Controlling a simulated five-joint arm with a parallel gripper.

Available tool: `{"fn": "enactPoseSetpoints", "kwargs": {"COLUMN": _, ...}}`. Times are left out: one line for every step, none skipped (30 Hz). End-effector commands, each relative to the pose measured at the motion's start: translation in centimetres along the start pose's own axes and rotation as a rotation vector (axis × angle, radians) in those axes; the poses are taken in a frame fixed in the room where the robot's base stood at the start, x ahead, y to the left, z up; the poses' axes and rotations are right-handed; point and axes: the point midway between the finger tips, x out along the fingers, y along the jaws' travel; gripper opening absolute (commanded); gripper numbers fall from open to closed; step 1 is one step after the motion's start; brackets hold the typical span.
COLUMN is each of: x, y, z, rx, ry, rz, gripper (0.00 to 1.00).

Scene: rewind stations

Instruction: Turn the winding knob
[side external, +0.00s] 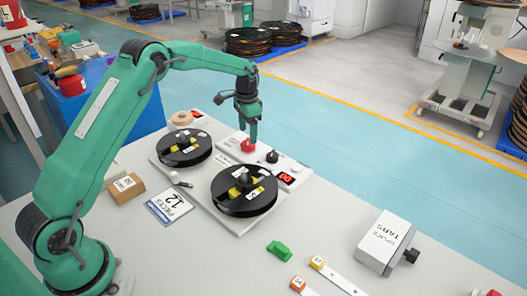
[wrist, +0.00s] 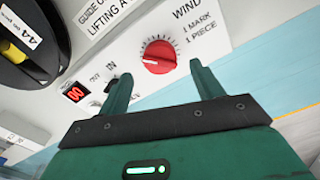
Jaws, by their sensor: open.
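The red winding knob (wrist: 159,56) sits on a white panel under the word WIND in the wrist view, with a white mark on its face. It also shows in the side external view (side external: 247,147) on the white station, behind the two reels. My gripper (wrist: 160,71) is open and empty, one finger on each side of the knob as the wrist view sees it. In the side external view my gripper (side external: 249,132) points down just above the knob. I cannot tell whether a finger touches it. A red lit display (wrist: 76,93) is on the panel.
A black knob (side external: 272,156) stands on the panel right of the red one. Two black reels (side external: 184,148) (side external: 244,190) lie in front. A green block (side external: 278,250) and a TABS box (side external: 385,242) are on the table.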

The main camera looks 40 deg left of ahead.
Motion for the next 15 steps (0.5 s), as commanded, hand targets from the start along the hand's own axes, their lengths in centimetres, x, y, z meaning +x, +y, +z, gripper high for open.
{"fn": "enactPoseSetpoints", "kwargs": {"x": 0.8, "y": 0.0, "z": 0.1, "rx": 0.0, "ry": -0.003, "rz": 0.002, "gripper": 0.66}}
{"fn": "enactPoseSetpoints", "kwargs": {"x": 1.1, "y": 0.0, "z": 0.0, "rx": 0.0, "ry": -0.002, "rz": 0.001, "gripper": 0.66}}
{"fn": "enactPoseSetpoints", "kwargs": {"x": 1.6, "y": 0.0, "z": 0.0, "rx": 0.0, "ry": -0.002, "rz": 0.001, "gripper": 0.66}}
{"fn": "enactPoseSetpoints", "kwargs": {"x": 1.9, "y": 0.0, "z": 0.1, "rx": 0.0, "ry": -0.002, "rz": 0.001, "gripper": 0.66}}
{"fn": "enactPoseSetpoints", "kwargs": {"x": 2.3, "y": 0.0, "z": 0.0, "rx": 0.0, "ry": -0.001, "rz": 0.001, "gripper": 0.66}}
{"fn": "enactPoseSetpoints", "kwargs": {"x": 2.7, "y": 0.0, "z": 0.0, "rx": 0.0, "ry": -0.001, "rz": 0.001, "gripper": 0.66}}
{"fn": "enactPoseSetpoints", "kwargs": {"x": 3.0, "y": 0.0, "z": 0.0, "rx": 0.0, "ry": -0.001, "rz": 0.001, "gripper": 0.66}}
{"fn": "enactPoseSetpoints", "kwargs": {"x": 3.2, "y": 0.0, "z": 0.0, "rx": 0.0, "ry": -0.001, "rz": 0.001, "gripper": 0.66}}
{"fn": "enactPoseSetpoints", "kwargs": {"x": 3.5, "y": 0.0, "z": 0.0, "rx": 0.0, "ry": -0.001, "rz": 0.001, "gripper": 0.66}}
{"fn": "enactPoseSetpoints", "kwargs": {"x": 3.6, "y": 0.0, "z": 0.0, "rx": 0.0, "ry": -0.001, "rz": 0.0, "gripper": 0.66}}
{"fn": "enactPoseSetpoints", "kwargs": {"x": 3.8, "y": 0.0, "z": 0.0, "rx": 0.0, "ry": 0.0, "rz": 0.0, "gripper": 0.66}}
{"fn": "enactPoseSetpoints", "kwargs": {"x": 3.9, "y": 0.0, "z": 0.0, "rx": 0.0, "ry": 0.0, "rz": 0.0, "gripper": 0.66}}
{"fn": "enactPoseSetpoints", "kwargs": {"x": 4.0, "y": 0.0, "z": 0.0, "rx": 0.0, "ry": 0.0, "rz": 0.0, "gripper": 0.66}}
{"fn": "enactPoseSetpoints", "kwargs": {"x": 4.0, "y": 0.0, "z": 0.0, "rx": 0.0, "ry": 0.0, "rz": 0.0, "gripper": 0.66}}
{"fn": "enactPoseSetpoints", "kwargs": {"x": 4.1, "y": 0.0, "z": 0.0, "rx": 0.0, "ry": 0.001, "rz": 0.0, "gripper": 0.66}}
